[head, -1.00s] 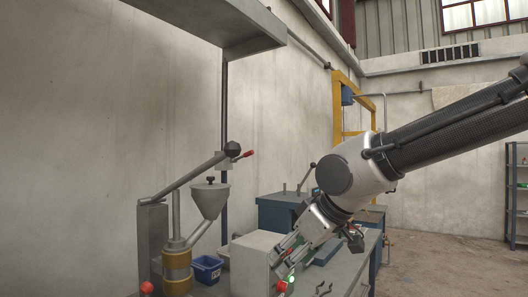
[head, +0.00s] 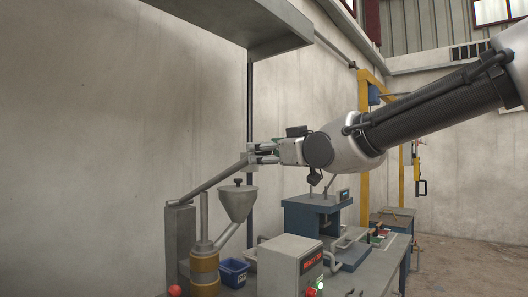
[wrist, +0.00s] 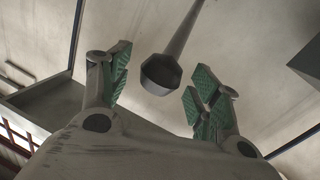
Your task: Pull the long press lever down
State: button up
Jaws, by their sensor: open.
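The long press lever (head: 212,178) is a grey bar that rises to the right from the grey press post (head: 180,245) in the head view. Its far end is hidden by my gripper (head: 254,154) there. In the wrist view, the lever shaft (wrist: 182,35) ends in a dark faceted knob (wrist: 160,74). The knob shows between my open green-padded fingers (wrist: 158,72), with visible gaps on both sides. It is not clamped. I cannot tell exactly how deep between the fingers it sits.
A grey funnel (head: 238,203) stands below the lever, with a blue bin (head: 233,272) beside it. A grey control box (head: 288,265) stands right of them. A grey shelf (head: 235,22) overhangs above. The air around the lever's end is mostly free.

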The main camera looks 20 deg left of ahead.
jog(key=shift+x, duration=0.95)
jog(key=shift+s, duration=0.1)
grip_shut()
jog(key=s+d+f, duration=0.1)
jog(key=d+f, duration=0.1)
jog(key=f, duration=0.8)
jog(key=s+d+f, duration=0.1)
jog(key=d+f, duration=0.1)
jog(key=f, duration=0.8)
jog(key=w+a+f, duration=0.1)
jog(key=a+f, duration=0.1)
jog(key=f, duration=0.6)
jog(key=w+a+f, duration=0.1)
jog(key=a+f, duration=0.1)
jog(key=f, duration=0.6)
jog(key=shift+f, duration=0.2)
